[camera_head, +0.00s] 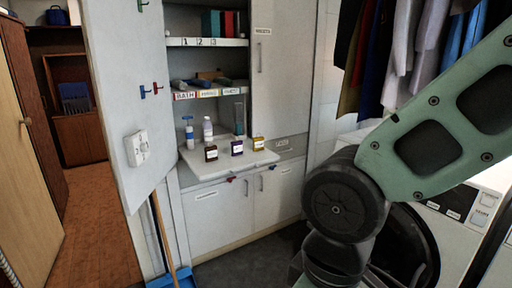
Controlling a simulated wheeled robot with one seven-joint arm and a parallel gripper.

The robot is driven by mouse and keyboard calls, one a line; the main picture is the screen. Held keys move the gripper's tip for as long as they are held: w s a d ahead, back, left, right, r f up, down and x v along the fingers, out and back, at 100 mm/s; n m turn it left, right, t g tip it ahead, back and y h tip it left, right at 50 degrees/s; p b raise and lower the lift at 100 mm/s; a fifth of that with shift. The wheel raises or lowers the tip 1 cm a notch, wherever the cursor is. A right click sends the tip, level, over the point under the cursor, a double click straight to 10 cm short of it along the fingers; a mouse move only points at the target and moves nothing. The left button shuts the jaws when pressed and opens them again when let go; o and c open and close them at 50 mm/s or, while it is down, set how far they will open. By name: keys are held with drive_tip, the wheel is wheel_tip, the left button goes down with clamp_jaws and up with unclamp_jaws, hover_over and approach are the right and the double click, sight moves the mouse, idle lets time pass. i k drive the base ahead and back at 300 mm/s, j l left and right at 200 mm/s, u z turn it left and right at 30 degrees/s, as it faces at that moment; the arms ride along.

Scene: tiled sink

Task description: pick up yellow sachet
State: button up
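A small yellow item with a white label (258,144), which looks like the yellow sachet, stands on the right part of the white fold-down shelf (222,165). My gripper is not in view; only my green arm links and a dark joint show at the right.
Bottles (207,129) and a grey-green container (239,118) stand behind the row. An open cabinet door (130,90) is at the left, a washing machine (470,215) at the right, a broom (162,235) below the door. Clothes (400,50) hang at upper right.

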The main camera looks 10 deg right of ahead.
sight(258, 142)
drive_tip(key=i+j+z, duration=0.2)
drive_tip(key=i, duration=0.5)
drive_tip(key=i+j+z, duration=0.2)
drive_tip(key=i+j, duration=0.35)
drive_tip(key=i+j+z, duration=0.2)
drive_tip(key=i+j, duration=0.35)
drive_tip(key=i, duration=0.15)
